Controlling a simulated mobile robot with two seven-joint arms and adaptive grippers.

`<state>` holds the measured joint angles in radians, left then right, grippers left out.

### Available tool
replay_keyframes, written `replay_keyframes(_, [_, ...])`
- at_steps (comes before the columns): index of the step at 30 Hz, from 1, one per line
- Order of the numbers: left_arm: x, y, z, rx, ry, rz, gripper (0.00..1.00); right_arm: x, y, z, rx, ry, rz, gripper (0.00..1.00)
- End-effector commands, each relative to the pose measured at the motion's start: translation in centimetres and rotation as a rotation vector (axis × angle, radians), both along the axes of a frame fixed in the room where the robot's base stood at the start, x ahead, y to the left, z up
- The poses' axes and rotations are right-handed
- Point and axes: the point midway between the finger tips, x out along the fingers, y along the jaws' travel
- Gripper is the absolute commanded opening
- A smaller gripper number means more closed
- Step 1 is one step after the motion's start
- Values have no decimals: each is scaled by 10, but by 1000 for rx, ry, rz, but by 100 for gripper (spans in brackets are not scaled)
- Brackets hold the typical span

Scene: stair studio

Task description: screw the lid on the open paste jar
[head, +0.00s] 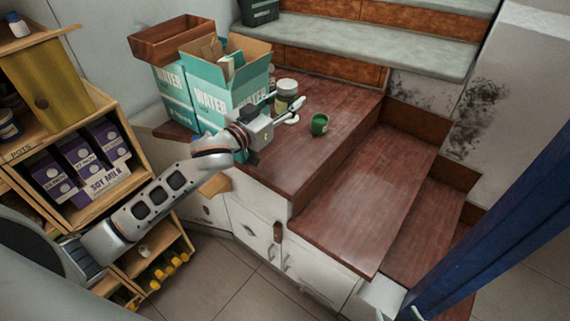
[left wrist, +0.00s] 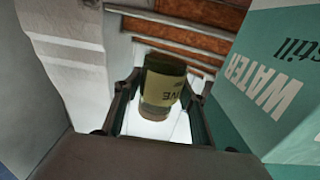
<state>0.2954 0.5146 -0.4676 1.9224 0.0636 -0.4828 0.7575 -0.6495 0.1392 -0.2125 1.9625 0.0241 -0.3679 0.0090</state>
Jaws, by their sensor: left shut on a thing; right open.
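My left gripper (head: 288,98) is shut on a jar (head: 287,87) with a pale top and a light label. In the left wrist view this jar (left wrist: 164,82) sits between the fingers, with dark green glass, an olive label ending in "IVE" and a tan end; I cannot tell whether that end is a lid or paste. A small flat white disc (head: 292,120), possibly a lid, lies on the brown counter just below the fingers. A green round container (head: 320,125) stands on the counter to the right, apart from the gripper. My right gripper is not in view.
Teal water boxes (head: 232,83) stand close left of the gripper, with a brown crate (head: 172,40) behind. A wooden shelf (head: 88,185) with soy milk cartons is at left. Stairs (head: 360,45) rise behind. The counter (head: 340,95) is clear right of the green container.

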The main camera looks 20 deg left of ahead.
Motion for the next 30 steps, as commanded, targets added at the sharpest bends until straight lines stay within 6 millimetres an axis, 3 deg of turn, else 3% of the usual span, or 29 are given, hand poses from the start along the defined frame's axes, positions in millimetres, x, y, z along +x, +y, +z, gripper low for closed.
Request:
replay_keyframes(5, [0, 0, -19, -2, 2, 0, 0, -1, 0, -7, -1, 4, 0, 55])
replay_keyframes(15, [0, 0, -104, -1, 5, 1, 0, -9, -1, -37, -1, 25, 0, 55])
replay_keyframes(21, [0, 0, -144, -1, 4, 0, 0, -13, -1, -52, -10, 36, 3, 55])
replay_keyframes(30, [0, 0, -156, -1, -3, -1, 0, -3, -4, -43, -18, 13, 2, 55])
